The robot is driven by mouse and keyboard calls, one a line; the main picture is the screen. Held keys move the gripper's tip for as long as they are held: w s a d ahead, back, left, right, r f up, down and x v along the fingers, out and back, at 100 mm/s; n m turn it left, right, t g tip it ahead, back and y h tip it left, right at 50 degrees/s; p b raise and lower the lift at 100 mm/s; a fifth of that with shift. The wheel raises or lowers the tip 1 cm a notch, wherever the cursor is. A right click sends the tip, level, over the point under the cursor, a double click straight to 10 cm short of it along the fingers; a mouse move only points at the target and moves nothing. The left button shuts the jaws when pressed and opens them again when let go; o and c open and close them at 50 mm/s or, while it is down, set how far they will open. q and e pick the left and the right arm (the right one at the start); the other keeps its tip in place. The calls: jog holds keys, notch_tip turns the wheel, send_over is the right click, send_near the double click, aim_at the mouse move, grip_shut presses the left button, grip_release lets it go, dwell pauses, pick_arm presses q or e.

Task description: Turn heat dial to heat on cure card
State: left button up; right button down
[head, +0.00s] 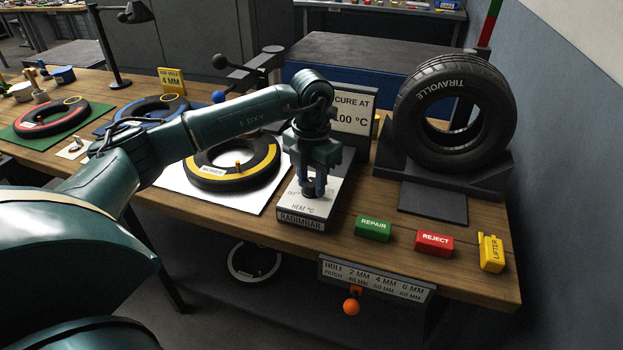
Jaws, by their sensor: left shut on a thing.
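The heater box (322,215) stands at the front of the bench, with "HEAT °C" on its sloped top and "RADIMBAR" on its front. My left gripper (312,187) points down over that top and is shut on the dark heat dial (308,190). The fingers cover much of the dial, and I cannot read its setting. The cure card (354,106) stands behind the box and reads "CURE AT" and what looks like 100 °C. My arm hides its left edge. My right gripper is not in view.
A tube with a yellow band (232,178) lies on a white mat (178,184) left of the box. A tyre (455,112) stands in a dark stand at right. Green "REPAIR" (373,228), red "REJECT" (434,242) and yellow "LIFTER" (491,253) blocks line the front edge.

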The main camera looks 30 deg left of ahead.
aim_at(311, 182)
pick_arm(q)
jog(key=o, duration=1)
notch_tip(311, 182, up, 13)
jog(key=shift+r+b, duration=0.1)
jog(key=shift+b, duration=0.2)
